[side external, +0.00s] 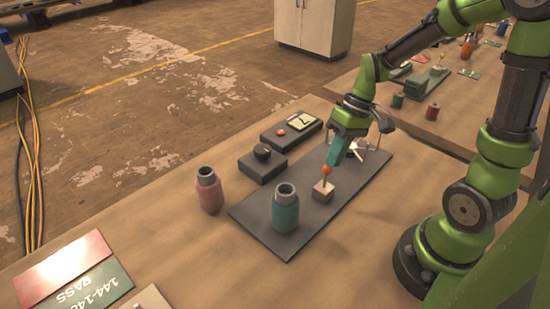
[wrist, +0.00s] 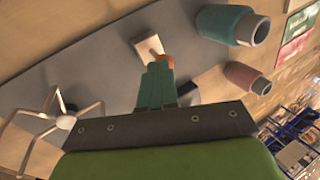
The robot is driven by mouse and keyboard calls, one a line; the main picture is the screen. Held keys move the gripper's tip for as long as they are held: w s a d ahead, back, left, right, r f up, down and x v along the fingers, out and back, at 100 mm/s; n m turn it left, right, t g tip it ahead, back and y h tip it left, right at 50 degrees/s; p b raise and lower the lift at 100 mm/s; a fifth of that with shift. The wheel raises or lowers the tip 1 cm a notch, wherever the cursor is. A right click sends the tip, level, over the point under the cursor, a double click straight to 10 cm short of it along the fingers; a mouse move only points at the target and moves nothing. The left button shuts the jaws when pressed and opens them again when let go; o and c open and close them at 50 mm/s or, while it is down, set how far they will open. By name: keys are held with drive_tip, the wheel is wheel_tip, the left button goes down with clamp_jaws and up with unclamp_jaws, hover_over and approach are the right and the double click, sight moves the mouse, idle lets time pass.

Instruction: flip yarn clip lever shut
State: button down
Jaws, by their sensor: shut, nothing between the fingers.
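The yarn clip is a small pale block (side external: 323,191) on a dark grey plate (side external: 250,215). Its lever, tipped with an orange knob (side external: 327,170), stands up from the block, roughly upright. My gripper (side external: 332,162) has teal fingers, shut with nothing between them, and its tips are right at the knob. In the wrist view, my gripper (wrist: 158,68) points at the clip block (wrist: 149,47), and its fingertips partly hide the orange knob (wrist: 166,60). I cannot tell whether they touch it.
On the plate, a teal bottle (side external: 286,212) stands left of the clip and a white wire stand (side external: 376,143) behind my gripper. A pink bottle (side external: 209,190), a black box with a knob (side external: 262,165) and a box with a display (side external: 291,130) stand beside the plate.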

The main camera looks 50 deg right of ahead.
drive_tip(key=shift+a+r, duration=0.15)
drive_tip(key=shift+a, duration=0.8)
drive_tip(key=shift+r, duration=0.15)
drive_tip(key=shift+r, duration=0.65)
drive_tip(key=shift+d+r, duration=0.35)
drive_tip(key=shift+r, duration=0.05)
drive_tip(key=s+a+r, duration=0.1)
drive_tip(key=a+r, duration=0.2)
drive_tip(key=r, duration=0.7)
drive_tip(key=shift+a+r, duration=0.35)
drive_tip(key=shift+r, duration=0.05)
